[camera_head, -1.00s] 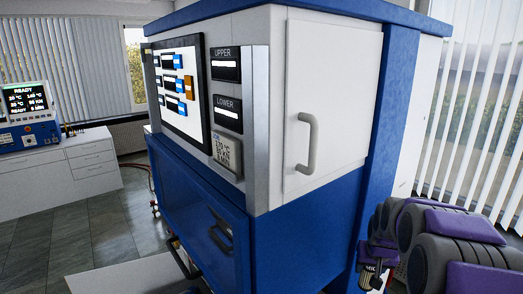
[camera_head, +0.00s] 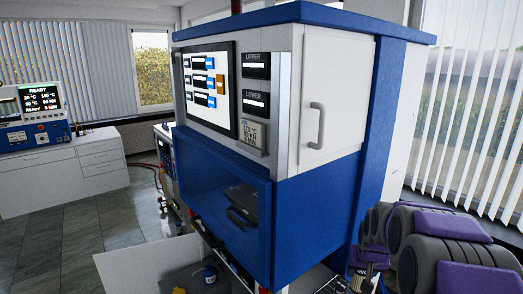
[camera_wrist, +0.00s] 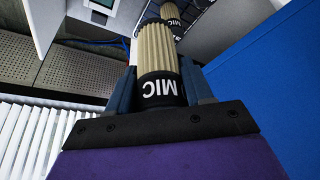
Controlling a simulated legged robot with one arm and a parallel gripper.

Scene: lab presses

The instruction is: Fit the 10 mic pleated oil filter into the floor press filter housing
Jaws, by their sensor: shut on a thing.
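My gripper (camera_wrist: 160,80) is shut on the beige pleated oil filter (camera_wrist: 157,50). The filter has black end caps marked MIC, and it points away from the wrist. The blue and white floor press (camera_head: 325,220) fills the middle of the head view. I cannot make out the filter housing for certain in either view.
A tray with a small white and blue container (camera_head: 209,274) lies low in front of the press. A white cabinet (camera_head: 65,180) with a control unit (camera_head: 30,115) stands at the left. Window blinds (camera_head: 470,110) are at the right.

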